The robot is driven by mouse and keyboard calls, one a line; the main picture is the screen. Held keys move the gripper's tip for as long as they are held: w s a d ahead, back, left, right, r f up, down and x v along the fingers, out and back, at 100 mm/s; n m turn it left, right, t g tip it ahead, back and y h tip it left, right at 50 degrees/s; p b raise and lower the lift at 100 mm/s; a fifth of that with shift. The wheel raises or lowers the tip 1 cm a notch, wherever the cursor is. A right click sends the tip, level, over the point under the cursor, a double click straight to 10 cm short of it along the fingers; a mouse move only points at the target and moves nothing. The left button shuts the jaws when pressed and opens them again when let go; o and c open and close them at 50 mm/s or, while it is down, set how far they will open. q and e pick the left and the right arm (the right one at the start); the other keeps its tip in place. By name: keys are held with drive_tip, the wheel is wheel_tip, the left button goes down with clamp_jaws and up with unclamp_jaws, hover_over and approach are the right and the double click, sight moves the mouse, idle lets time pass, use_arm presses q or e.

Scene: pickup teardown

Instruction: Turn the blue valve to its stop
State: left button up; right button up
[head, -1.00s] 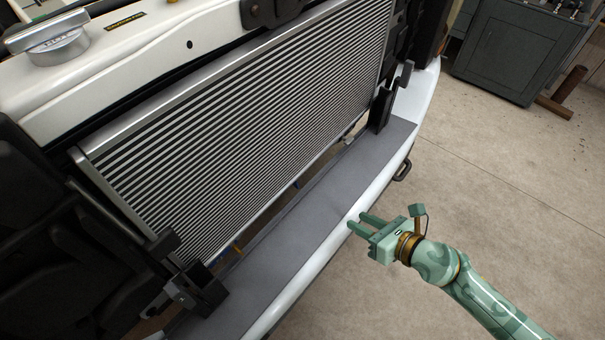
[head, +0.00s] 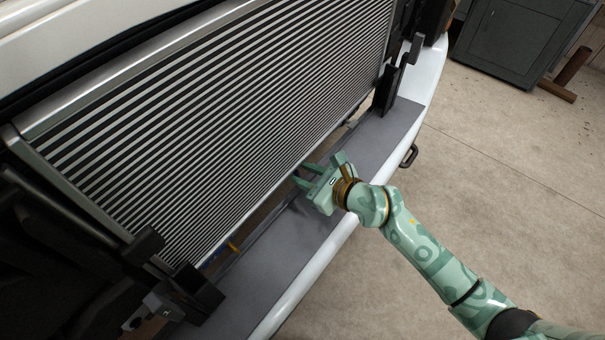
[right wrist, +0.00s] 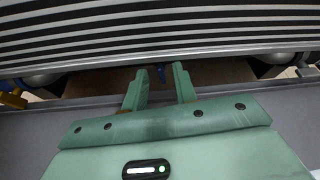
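A small dark blue part, likely the blue valve (right wrist: 161,73), shows in the right wrist view in the gap under the radiator, between and just beyond my fingertips. Only a little of it shows, so its turn angle cannot be read. In the head view my right gripper hides that spot. My right gripper (head: 303,174) is open, its two fingers reaching over the grey shelf toward the radiator's lower edge. The fingers also show apart in the right wrist view (right wrist: 159,72), with no clear contact on the blue part. My left gripper is not in view.
The finned radiator (head: 220,120) stands just above and behind the gap. Black brackets stand at the shelf's near-left end (head: 195,290) and far-right end (head: 390,88). An orange part (head: 233,246) sits low in the gap to the left.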

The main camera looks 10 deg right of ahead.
drive_tip(key=shift+w+a+f, duration=0.15)
drive_tip(key=shift+w+a, duration=0.2)
drive_tip(key=shift+c, duration=0.3)
clamp_jaws()
